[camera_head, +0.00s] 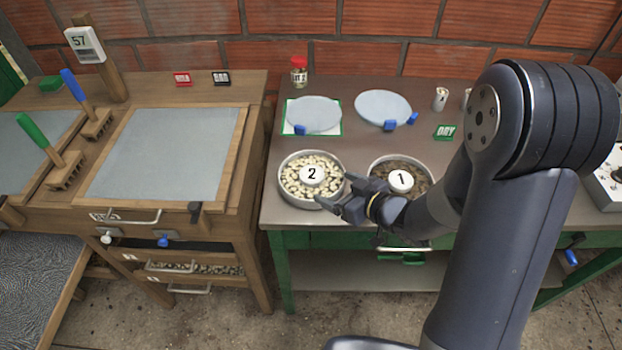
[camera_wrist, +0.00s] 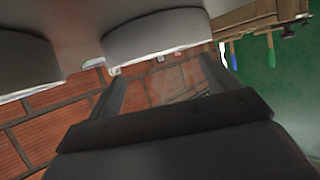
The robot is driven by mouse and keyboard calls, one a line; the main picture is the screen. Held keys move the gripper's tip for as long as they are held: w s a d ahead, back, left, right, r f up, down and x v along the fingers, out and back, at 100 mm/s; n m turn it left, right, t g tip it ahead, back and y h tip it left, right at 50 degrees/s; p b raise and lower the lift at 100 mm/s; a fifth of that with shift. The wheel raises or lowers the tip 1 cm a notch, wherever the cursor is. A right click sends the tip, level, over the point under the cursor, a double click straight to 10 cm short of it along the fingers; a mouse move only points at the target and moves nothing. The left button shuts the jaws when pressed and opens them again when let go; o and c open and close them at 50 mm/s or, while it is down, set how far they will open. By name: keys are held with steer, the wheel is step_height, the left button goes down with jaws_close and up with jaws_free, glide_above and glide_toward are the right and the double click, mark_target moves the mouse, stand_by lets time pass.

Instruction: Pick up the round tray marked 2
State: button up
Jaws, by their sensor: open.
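The round tray marked 2 (camera_head: 284,192) is a metal pan of pale beans with a white disc reading 2 in its middle. It sits at the front left of the brown-topped table. The round tray marked 1 (camera_head: 428,176), with darker contents, stands to its right and is partly hidden by my arm. My gripper (camera_head: 338,193) is open and empty, at the right front rim of tray 2 in the head view; whether it touches the rim I cannot tell. In the wrist view my open fingers (camera_wrist: 160,85) show below large grey rounded shapes, probably the tray undersides.
Two pale round plates (camera_head: 314,112) with blue clips lie behind the trays. A green DRY sign (camera_head: 446,132), a jar (camera_head: 299,72) and small cups (camera_head: 440,98) stand further back. A wooden bench (camera_head: 165,155) with brushes is at left. A brick wall closes the back.

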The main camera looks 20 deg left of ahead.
mark_target(314, 176)
steer(key=shift+w+a+f, duration=0.25)
steer(key=shift+w+a, duration=0.2)
steer(key=shift+w, duration=0.05)
steer(key=shift+p+x, duration=0.6)
steer(key=shift+x, duration=2.6)
steer(key=shift+r, duration=0.15)
steer(key=shift+c, duration=0.3)
steer(key=c, duration=1.2)
